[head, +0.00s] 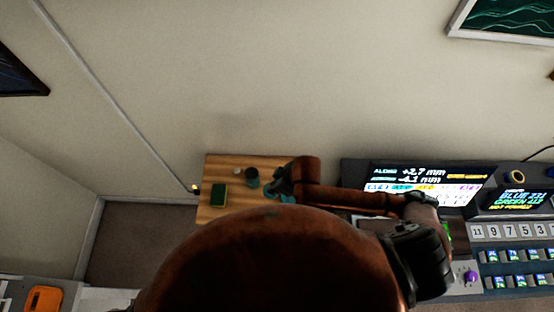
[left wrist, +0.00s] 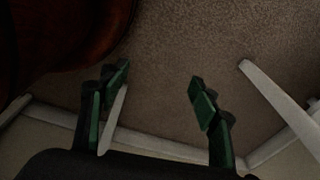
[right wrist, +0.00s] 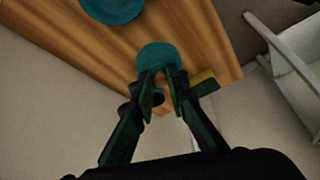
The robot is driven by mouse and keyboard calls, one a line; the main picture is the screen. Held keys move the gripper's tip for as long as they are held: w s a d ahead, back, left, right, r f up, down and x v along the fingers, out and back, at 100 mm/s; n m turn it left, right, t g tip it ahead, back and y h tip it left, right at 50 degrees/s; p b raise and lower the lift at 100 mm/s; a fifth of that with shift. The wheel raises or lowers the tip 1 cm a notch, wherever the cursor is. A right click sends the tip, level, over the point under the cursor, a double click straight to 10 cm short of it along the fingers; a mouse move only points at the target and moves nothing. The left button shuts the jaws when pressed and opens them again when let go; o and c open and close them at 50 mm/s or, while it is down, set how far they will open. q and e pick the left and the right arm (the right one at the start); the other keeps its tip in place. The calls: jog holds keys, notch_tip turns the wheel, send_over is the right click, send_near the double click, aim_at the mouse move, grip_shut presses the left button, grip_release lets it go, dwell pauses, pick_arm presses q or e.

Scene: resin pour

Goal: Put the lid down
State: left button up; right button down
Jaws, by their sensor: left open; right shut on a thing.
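My right gripper (right wrist: 162,76) is shut, its fingertips together at the edge of a round teal piece (right wrist: 157,55), which looks like the lid. The fingers cover part of it, and I cannot tell its height above the wooden table (right wrist: 70,30). In the head view the right gripper (head: 279,184) is over the right part of the table, beside a teal piece (head: 253,184). My left gripper (left wrist: 158,95) is open and empty above the floor, away from the table.
A teal dish (right wrist: 112,8) lies on the table, and it shows partly hidden in the head view (head: 272,195). A green and yellow block (head: 218,196) is at the left. A dark round thing (head: 251,172) and a small pale one (head: 237,171) stand behind. A console (head: 480,235) is right.

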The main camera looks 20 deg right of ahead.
jog(key=w+d+f, duration=0.2)
jog(key=w+f, duration=0.1)
jog(key=w+d+f, duration=0.2)
jog(key=w+f, duration=0.1)
jog(key=w, duration=0.1)
jog(key=w+d+f, duration=0.2)
jog(key=w+f, duration=0.1)
jog(key=w, duration=0.1)
jog(key=shift+w+f, duration=0.2)
jog(key=shift+w+d+f, duration=0.15)
jog(key=shift+w+f, duration=0.05)
jog(key=shift+f, duration=0.05)
notch_tip(320, 180, down, 2)
jog(key=shift+f, duration=0.15)
jog(key=shift+f+p, duration=0.3)
jog(key=shift+f, duration=0.1)
pick_arm(q)
jog(key=s, duration=0.3)
jog(key=shift+s+a+r, duration=0.2)
jog(key=shift+s+r, duration=0.05)
pick_arm(e)
jog(key=shift+f, duration=0.1)
